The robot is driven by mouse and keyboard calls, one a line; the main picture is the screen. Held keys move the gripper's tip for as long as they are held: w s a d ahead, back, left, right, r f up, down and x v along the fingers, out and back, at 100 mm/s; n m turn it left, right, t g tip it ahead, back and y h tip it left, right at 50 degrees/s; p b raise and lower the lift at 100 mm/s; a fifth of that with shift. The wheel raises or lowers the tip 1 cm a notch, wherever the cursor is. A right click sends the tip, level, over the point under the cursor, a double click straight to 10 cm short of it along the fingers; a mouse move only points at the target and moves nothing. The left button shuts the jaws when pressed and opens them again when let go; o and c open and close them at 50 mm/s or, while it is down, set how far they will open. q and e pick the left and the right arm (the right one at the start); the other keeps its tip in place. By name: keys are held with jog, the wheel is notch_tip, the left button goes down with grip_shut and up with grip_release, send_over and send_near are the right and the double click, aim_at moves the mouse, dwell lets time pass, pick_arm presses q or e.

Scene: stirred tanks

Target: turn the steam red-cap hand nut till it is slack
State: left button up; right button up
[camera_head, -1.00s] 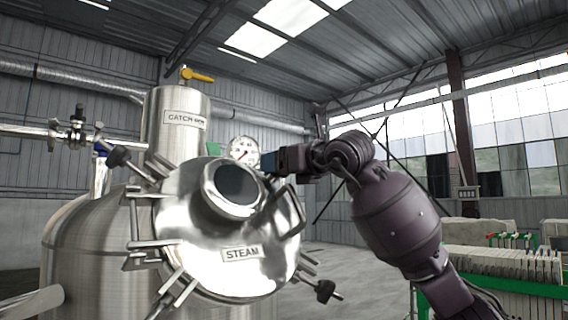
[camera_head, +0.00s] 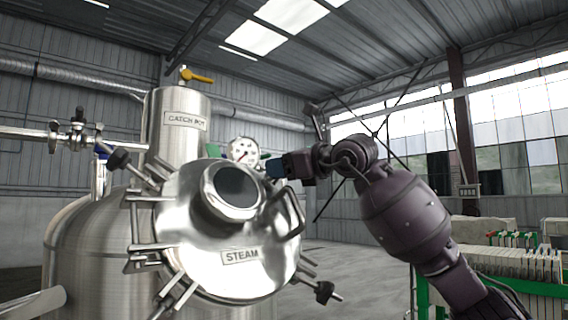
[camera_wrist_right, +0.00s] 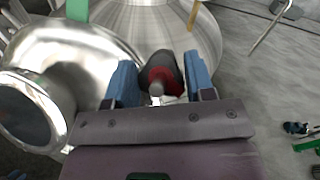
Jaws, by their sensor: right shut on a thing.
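The tank's polished steel lid with the STEAM label (camera_head: 240,256) fills the middle of the head view. My right gripper (camera_head: 274,168) is at the lid's upper right edge. In the right wrist view, the dark hand nut with a red cap (camera_wrist_right: 161,74) sits between its two blue fingers, and the gripper is shut on it. The nut's stem points toward the wrist camera. In the head view the nut is hidden by the gripper, so its tightness cannot be seen. My left gripper is not in view.
Black hand nuts (camera_head: 325,291) stick out around the lid's edge. A round sight port (camera_head: 235,188) and a curved handle stand up from the lid near the gripper. The CATCH POT vessel (camera_head: 180,135) and a pressure gauge (camera_head: 243,150) are behind.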

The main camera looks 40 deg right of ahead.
dwell(0.3)
jog(key=o, duration=0.9)
jog(key=shift+b+v, duration=0.85)
jog(key=shift+v, duration=4.55)
